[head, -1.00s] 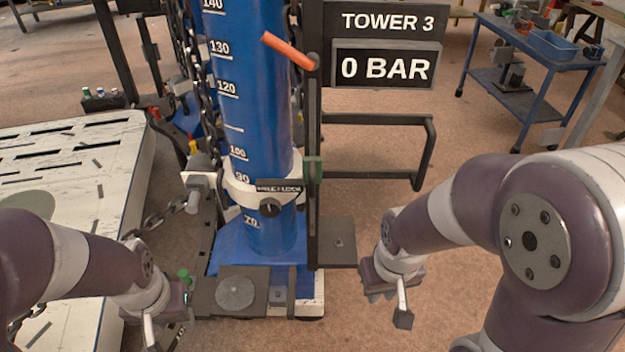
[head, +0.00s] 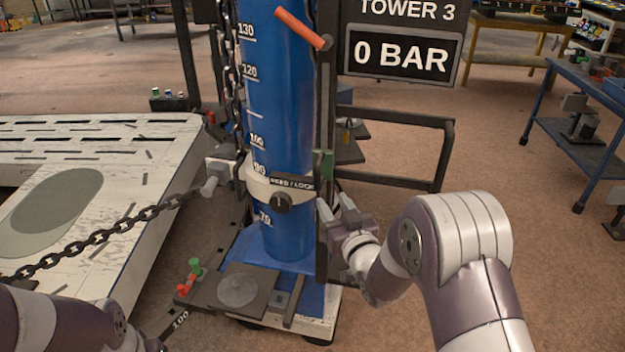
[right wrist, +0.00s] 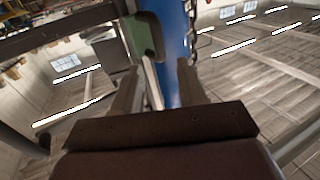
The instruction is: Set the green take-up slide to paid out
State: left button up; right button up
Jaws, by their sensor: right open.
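The green take-up slide (head: 327,163) is a small green block on the dark upright rail (head: 323,225) at the right side of the blue column. In the right wrist view the green slide (right wrist: 146,38) shows beyond my fingers, near the top middle. My right gripper (head: 336,207) is open and empty, just below the slide and close to the rail. Its two fingers (right wrist: 157,88) point toward the rail and blue column, apart from the green slide. My left arm shows at the lower left, but its gripper is out of the picture.
The blue column (head: 280,120) carries a white collar with a black knob (head: 282,202). An orange lever (head: 299,28) sticks out above. The display (head: 402,55) reads 0 BAR. A chain (head: 100,237) crosses the white table at left.

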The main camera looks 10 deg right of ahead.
aim_at(319, 179)
jog(key=w, duration=0.3)
jog(key=w+p, duration=0.1)
jog(key=w, duration=0.3)
jog(key=w+a+p, duration=0.1)
jog(key=w, duration=0.3)
grip_shut()
